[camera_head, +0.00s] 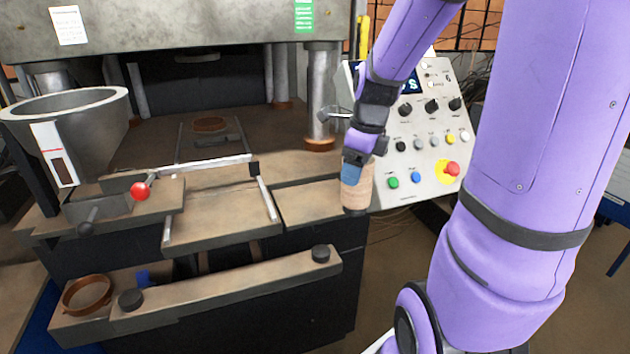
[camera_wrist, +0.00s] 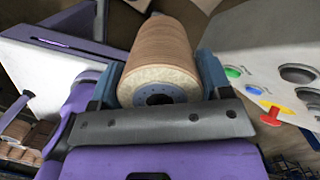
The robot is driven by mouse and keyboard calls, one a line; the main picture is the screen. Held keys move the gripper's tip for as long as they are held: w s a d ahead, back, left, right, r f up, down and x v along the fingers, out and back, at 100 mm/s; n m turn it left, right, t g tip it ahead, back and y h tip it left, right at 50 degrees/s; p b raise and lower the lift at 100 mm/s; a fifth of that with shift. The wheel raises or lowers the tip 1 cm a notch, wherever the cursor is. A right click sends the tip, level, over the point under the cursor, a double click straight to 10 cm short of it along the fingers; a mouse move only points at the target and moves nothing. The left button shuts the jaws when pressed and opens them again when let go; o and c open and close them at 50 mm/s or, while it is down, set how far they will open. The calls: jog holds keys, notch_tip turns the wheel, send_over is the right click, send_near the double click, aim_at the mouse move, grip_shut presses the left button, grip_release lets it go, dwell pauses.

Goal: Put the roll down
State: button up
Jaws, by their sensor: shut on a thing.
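The roll (camera_wrist: 160,50) is a tan-brown cylinder with a pale end face and a dark core hole. In the wrist view it lies between the two fingers of my gripper (camera_wrist: 155,85), which is shut on it. In the head view the roll (camera_head: 356,188) hangs below my gripper (camera_head: 354,172), beside the right end of the machine's table and in front of the control panel. From this view I cannot tell whether the roll touches the table's edge.
The control panel (camera_head: 425,135) with coloured buttons stands close to the right of the roll. The machine's table has a flat right section (camera_head: 305,203). A grey hopper (camera_head: 75,118) and a red-knobbed lever (camera_head: 140,191) are at left. A brown ring (camera_head: 87,294) lies on the lower shelf.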

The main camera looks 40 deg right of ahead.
jog(key=w+f, duration=0.2)
jog(key=w, duration=0.5)
jog(key=w+f, duration=0.2)
jog(key=w, duration=0.5)
jog(key=shift+w+a+f, duration=0.15)
jog(key=shift+a+f, duration=0.1)
jog(key=shift+f, duration=0.15)
jog(key=shift+f, duration=0.1)
jog(key=o, duration=1.2)
